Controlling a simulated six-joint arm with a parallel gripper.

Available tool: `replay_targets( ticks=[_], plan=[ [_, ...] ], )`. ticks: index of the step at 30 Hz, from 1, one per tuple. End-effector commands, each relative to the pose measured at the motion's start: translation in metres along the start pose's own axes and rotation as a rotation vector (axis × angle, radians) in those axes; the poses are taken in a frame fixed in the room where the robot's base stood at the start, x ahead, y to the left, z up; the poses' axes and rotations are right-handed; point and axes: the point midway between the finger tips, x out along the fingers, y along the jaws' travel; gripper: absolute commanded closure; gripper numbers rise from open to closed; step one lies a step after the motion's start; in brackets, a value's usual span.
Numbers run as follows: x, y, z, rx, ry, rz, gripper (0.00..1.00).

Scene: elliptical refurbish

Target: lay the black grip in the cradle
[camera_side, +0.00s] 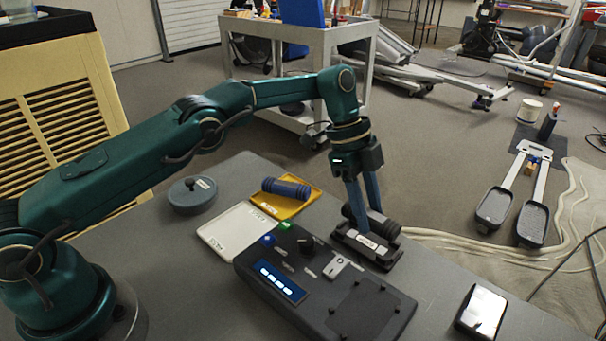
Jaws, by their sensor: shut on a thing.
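The black grip (384,227) is a dark ribbed cylinder lying roughly level near the table's far right edge. My gripper (371,226) points down with its two blue fingers at the grip and is shut on it; the fingers hide part of it. The cradle (383,257) is a low black holder with a pale label on its front, just behind the control console. The grip is over or at the far side of the cradle. I cannot tell whether it touches the cradle.
The black console (258,287) with a lit display stands in front of the cradle. A blue ribbed grip (287,188) lies in a yellow tray (291,211). A white tray (238,232), a round grey container (192,197) and a phone-like device (482,310) are also on the table.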

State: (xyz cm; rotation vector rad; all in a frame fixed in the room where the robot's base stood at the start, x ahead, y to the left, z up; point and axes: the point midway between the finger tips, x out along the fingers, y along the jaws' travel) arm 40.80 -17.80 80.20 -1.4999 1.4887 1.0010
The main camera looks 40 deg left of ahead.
Motion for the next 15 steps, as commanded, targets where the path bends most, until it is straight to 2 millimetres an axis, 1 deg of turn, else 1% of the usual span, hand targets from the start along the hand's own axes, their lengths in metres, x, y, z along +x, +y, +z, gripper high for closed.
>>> replay_targets(
  ticks=[15],
  plan=[
    [0.023,0.001,0.008,0.007,0.001,0.005,1.0]
  ],
)
